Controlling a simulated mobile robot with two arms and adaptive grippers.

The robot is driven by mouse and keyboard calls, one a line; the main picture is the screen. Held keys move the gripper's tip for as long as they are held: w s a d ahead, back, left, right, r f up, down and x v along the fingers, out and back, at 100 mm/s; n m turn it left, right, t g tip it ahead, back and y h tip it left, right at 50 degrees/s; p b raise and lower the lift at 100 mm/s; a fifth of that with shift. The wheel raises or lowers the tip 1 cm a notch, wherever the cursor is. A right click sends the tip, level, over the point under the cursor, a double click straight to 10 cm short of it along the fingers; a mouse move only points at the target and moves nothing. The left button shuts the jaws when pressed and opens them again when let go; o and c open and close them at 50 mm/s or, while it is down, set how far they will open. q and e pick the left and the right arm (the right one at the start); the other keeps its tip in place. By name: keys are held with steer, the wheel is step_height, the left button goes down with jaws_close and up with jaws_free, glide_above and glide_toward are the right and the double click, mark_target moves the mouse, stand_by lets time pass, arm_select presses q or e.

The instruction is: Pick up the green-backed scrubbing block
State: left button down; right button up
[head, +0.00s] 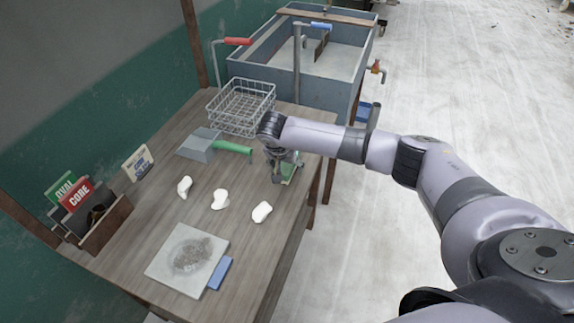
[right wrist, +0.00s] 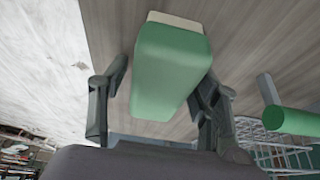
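The green-backed scrubbing block (right wrist: 168,70) fills the middle of the right wrist view, with a thin cream layer showing at its far end. In the head view it is a small green patch (head: 288,171) near the table's right edge, partly covered by my right gripper (head: 285,172). In the right wrist view, the right gripper's (right wrist: 167,82) two fingers stand on either side of the block, their tips close to its sides. I cannot tell whether they press on it, or whether the block rests on the table. My left gripper is not in view.
A grey sink (head: 343,85) stands behind. Open floor lies to the right.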

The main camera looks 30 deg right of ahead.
steer(key=shift+s, duration=0.15)
steer(key=c, duration=1)
steer(key=shift+f, duration=0.1)
steer(key=shift+d+r+b, duration=0.1)
steer(key=shift+r+b, duration=0.1)
steer(key=shift+b, duration=0.3)
step_height(320, 180, up, 20)
steer(key=shift+r+b, duration=0.2)
steer(key=shift+b, duration=0.35)
steer(key=o, duration=0.6)
steer(key=c, duration=0.4)
